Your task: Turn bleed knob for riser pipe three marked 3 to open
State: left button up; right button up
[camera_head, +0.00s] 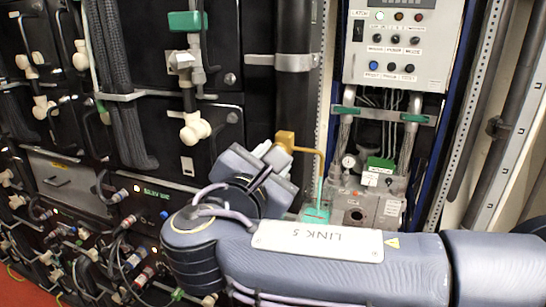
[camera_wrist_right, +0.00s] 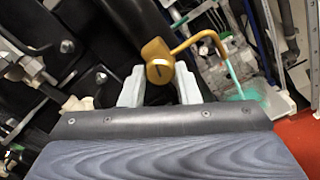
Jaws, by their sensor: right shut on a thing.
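A brass bleed knob (camera_head: 285,138) with a thin bent brass spout (camera_head: 308,151) sits at the black vertical riser pipe (camera_head: 293,90). My right gripper (camera_head: 272,152) is at this knob, its arm coming in from the right. In the right wrist view, the knob (camera_wrist_right: 158,62) lies between the two pale fingers of my right gripper (camera_wrist_right: 159,85), which is shut on it. A teal stream (camera_wrist_right: 236,75) runs down from the spout's end; it also shows in the head view (camera_head: 321,190). I cannot read a number on the pipe. My left gripper is not in view.
A grey control panel (camera_head: 405,45) with lamps and buttons stands at the upper right. Below it is a grey valve block (camera_head: 365,207) with a gauge. Black battery cabinets with cables and white valves (camera_head: 195,128) fill the left side. Red floor (camera_wrist_right: 290,145) shows at the right of the wrist view.

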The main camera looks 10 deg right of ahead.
jog(key=shift+f+n, duration=0.15)
jog(key=shift+n, duration=1.75)
jog(key=o, duration=1)
jog(key=shift+c, duration=0.2)
jog(key=b+v, duration=0.2)
jog(key=v, duration=0.5)
jog(key=shift+s+a, duration=0.25)
jog(key=shift+s, duration=0.1)
